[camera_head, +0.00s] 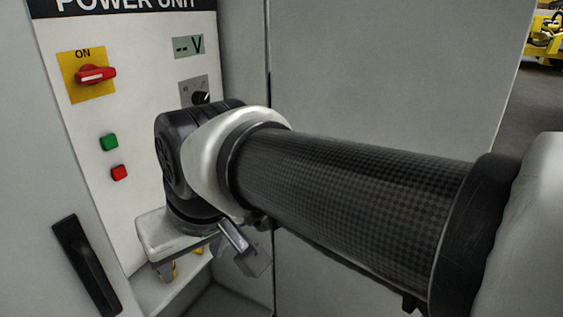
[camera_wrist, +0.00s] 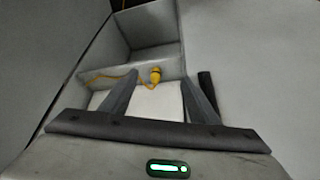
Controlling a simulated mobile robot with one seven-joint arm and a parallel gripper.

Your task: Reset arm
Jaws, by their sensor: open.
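My arm stretches across the camera_head view from the right edge to the power unit panel (camera_head: 130,215). My gripper (camera_head: 190,262) points down at the lower edge of the panel, partly hidden by the wrist. In the camera_wrist view my gripper (camera_wrist: 160,80) is open, with its two dark fingers spread apart and nothing held between them. A yellow connector (camera_wrist: 155,75) with a yellow cable (camera_wrist: 110,77) shows beyond the fingertips, in a grey recess (camera_wrist: 150,45). Whether the fingers are near it in depth is unclear.
The panel carries a red rotary switch (camera_head: 96,74) on a yellow plate, a "-- V" display (camera_head: 188,46), a black knob (camera_head: 201,98), a green button (camera_head: 109,142) and a red button (camera_head: 120,172). A black handle (camera_head: 87,265) is at lower left. A grey cabinet wall (camera_head: 400,70) stands behind my arm.

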